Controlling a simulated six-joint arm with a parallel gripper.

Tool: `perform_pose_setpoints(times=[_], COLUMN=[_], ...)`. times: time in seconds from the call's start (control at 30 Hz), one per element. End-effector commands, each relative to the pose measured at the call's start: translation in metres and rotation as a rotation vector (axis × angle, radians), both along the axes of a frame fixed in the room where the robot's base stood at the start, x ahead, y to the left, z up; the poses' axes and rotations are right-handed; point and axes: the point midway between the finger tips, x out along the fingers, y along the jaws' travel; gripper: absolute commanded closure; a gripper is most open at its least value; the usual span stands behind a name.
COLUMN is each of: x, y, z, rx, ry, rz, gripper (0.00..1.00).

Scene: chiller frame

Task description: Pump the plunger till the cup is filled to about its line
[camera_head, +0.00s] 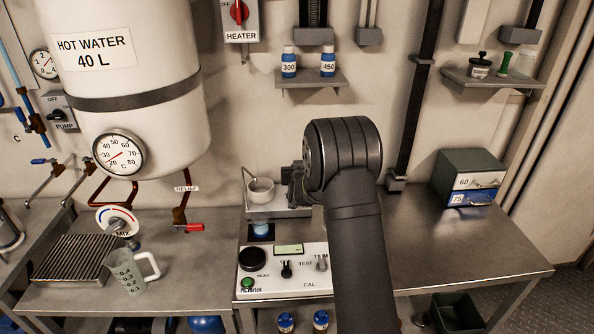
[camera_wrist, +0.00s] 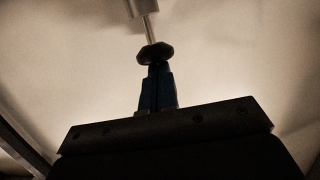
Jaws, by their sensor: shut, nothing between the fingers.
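A small pale round cup (camera_head: 261,192) sits on a grey shelf above the white meter, with a thin bent tube beside it. Its fill level and line are too small to tell. In the wrist view a dark rounded knob (camera_wrist: 155,53) sits on a thin light rod, likely the plunger. My gripper (camera_wrist: 157,68) is shut and empty, its blue fingertips right at the knob; I cannot tell whether they touch. In the head view my dark wrist hides the fingers and the knob.
The white meter (camera_head: 285,284) with knobs stands below the shelf. A clear jug (camera_head: 126,274) and a ridged grate (camera_head: 70,259) are at left under the hot water tank (camera_head: 125,60). A drawer box (camera_head: 470,180) stands at right; the bench before it is clear.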

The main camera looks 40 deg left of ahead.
Motion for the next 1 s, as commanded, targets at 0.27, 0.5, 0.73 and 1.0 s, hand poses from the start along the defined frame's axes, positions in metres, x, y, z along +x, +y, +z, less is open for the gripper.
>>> perform_pose_setpoints(times=[0.27,0.5,0.73,1.0], x=[-0.024,-0.054,-0.067,-0.069], y=[-0.023,-0.053,-0.067,-0.069], z=[0.033,0.044,0.048,0.048], rx=[0.001,0.003,0.004,0.004], ry=[-0.001,-0.003,-0.002,-0.003], rz=[0.001,0.000,0.000,0.000], gripper=[1.00,1.00,1.00,1.00])
